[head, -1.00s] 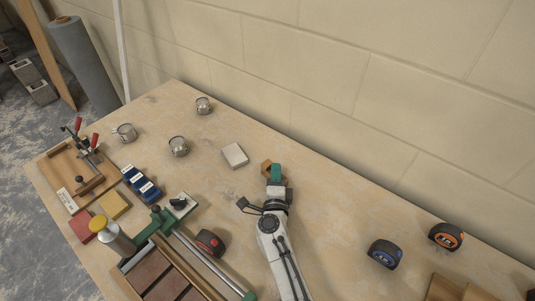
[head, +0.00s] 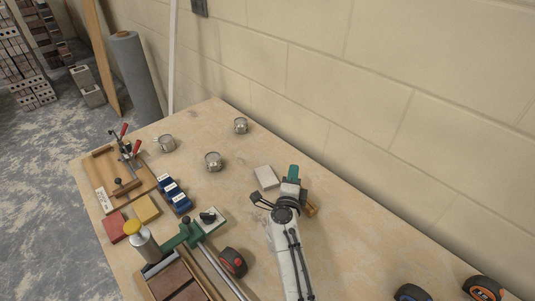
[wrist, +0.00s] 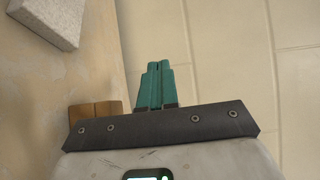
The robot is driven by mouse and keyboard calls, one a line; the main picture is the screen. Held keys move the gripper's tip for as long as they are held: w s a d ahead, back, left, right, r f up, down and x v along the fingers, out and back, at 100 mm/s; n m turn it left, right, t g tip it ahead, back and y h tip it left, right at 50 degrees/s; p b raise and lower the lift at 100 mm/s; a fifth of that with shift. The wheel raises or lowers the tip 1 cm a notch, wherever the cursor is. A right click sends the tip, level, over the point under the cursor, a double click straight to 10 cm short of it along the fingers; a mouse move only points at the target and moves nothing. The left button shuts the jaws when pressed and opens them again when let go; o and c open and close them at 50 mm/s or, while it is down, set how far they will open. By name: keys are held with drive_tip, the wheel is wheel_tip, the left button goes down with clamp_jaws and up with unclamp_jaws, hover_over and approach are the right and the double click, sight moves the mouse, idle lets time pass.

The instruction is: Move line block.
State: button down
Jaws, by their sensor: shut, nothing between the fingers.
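The line block looks to be the small orange-brown wooden block (head: 311,210) on the workbench, partly hidden behind my wrist in the head view. In the wrist view the block (wrist: 95,111) shows at the left, beyond the edge of my gripper's body, with a dark split down its middle. My gripper (head: 293,170) has green fingers, which are closed together and empty. In the wrist view the fingers (wrist: 155,70) point away from the block, beside it and apart from it.
A pale grey slab (head: 266,178) lies just left of my gripper and also shows in the wrist view (wrist: 52,18). The block wall (head: 370,110) stands behind the workbench (head: 330,235).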

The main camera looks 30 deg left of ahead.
drive_tip(key=w+a+b, duration=0.1)
drive_tip(key=a+b, duration=0.1)
drive_tip(key=w+a+b, duration=0.2)
drive_tip(key=a+b, duration=0.1)
drive_tip(key=w+a+b, duration=0.1)
drive_tip(key=a+b, duration=0.2)
drive_tip(key=shift+w+f, duration=0.2)
drive_tip(key=shift+f, duration=0.1)
drive_tip(key=w+a+b, duration=0.1)
drive_tip(key=b, duration=0.2)
drive_tip(key=a+b, duration=0.1)
drive_tip(key=b, duration=0.2)
drive_tip(key=shift+w+a+b, duration=0.35)
drive_tip(key=shift+a, duration=0.05)
drive_tip(key=shift+w+a+r+b, duration=0.25)
drive_tip(key=shift+a+b, duration=0.2)
drive_tip(key=shift+b, duration=0.5)
